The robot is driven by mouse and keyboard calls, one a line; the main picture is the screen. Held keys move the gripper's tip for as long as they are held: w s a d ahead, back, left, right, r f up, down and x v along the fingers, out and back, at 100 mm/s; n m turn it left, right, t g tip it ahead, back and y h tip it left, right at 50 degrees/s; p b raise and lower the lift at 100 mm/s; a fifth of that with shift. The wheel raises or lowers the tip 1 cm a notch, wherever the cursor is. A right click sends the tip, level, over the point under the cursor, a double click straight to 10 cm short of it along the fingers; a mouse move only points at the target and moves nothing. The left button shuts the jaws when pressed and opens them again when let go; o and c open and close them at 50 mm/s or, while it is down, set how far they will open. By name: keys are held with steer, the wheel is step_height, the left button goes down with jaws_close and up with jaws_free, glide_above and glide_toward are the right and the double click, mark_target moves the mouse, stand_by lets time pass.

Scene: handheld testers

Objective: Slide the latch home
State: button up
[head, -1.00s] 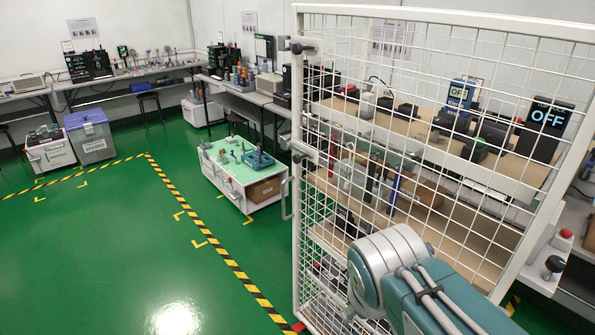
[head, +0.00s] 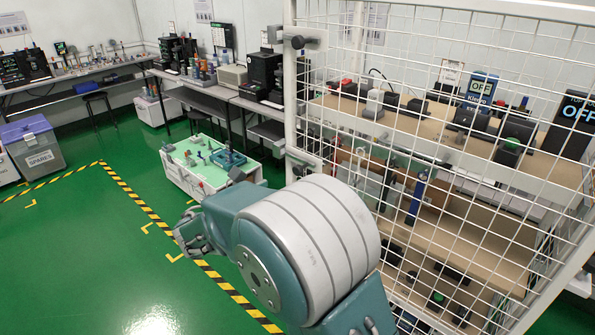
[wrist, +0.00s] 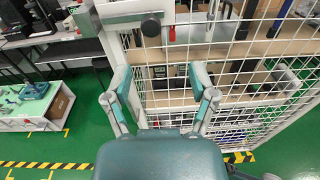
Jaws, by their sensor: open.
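The mesh door's upper latch (head: 298,42) shows in the head view as a pale bar with a dark round knob at the top left corner of the frame. A second fitting (head: 303,160) sits lower on the same post. In the wrist view a latch with a dark knob (wrist: 151,25) lies ahead of my gripper (wrist: 160,76). My gripper's two fingers are spread, with nothing between them, and the knob appears above the gap, apart from them. In the head view my gripper (head: 190,235) is left of the door post, partly hidden by my arm.
The mesh door (head: 450,140) fills the right side, with shelves of testers behind it. A low green-topped cart (head: 205,170) stands beyond my gripper. Open green floor (head: 90,260) lies to the left, crossed by striped tape (head: 150,210).

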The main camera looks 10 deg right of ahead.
mark_target(295, 172)
steer(key=shift+n+t, duration=0.3)
steer(key=x, duration=0.6)
steer(key=w+x, duration=0.1)
steer(key=x, duration=0.3)
steer(key=shift+a, duration=0.3)
